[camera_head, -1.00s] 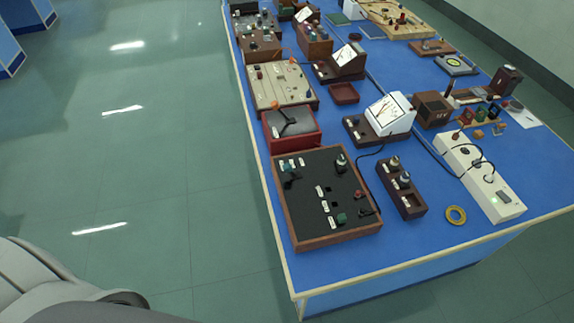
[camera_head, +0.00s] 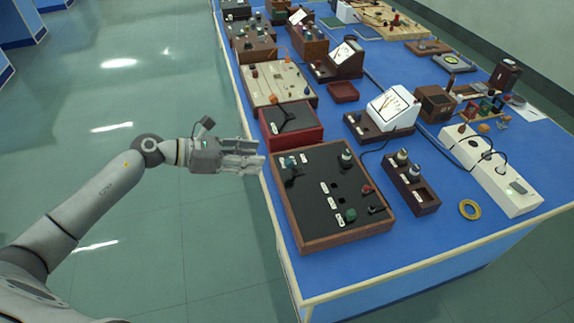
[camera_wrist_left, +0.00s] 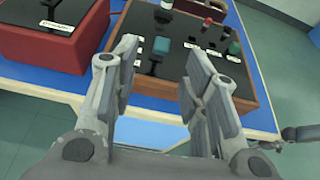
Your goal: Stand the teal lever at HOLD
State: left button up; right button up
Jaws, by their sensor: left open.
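The teal lever (camera_head: 290,163) is on the black-topped, wood-framed panel (camera_head: 312,244), near its far left corner. Its teal handle (camera_wrist_left: 161,46) shows in the left wrist view between and beyond my fingers, with white labels around it. The wording on these labels is too small to read, so I cannot tell which mark the lever stands at. My left gripper (camera_head: 262,155) is open and empty, just left of the panel's left edge and pointing right, apart from the lever. It also shows in the left wrist view (camera_wrist_left: 157,72). My right gripper is not in view.
A red box (camera_head: 303,138) with a black lever stands directly behind the panel. A dark wooden block with knobs (camera_head: 424,206) is to the right, beside a white power strip (camera_head: 500,178) and a yellow ring (camera_head: 469,209). The floor left of the bench is clear.

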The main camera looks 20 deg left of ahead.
aim_at(289, 160)
pick_arm(q)
jog(key=shift+m, duration=0.4)
jog(key=p+x, duration=0.2)
jog(key=x, duration=0.7)
jog(key=shift+d+p, duration=0.35)
jog(key=shift+p, duration=0.05)
jog(key=shift+w+d+f+g, duration=0.3)
jog(key=shift+d+f, duration=0.05)
jog(key=shift+d, duration=0.1)
jog(key=shift+c, duration=0.3)
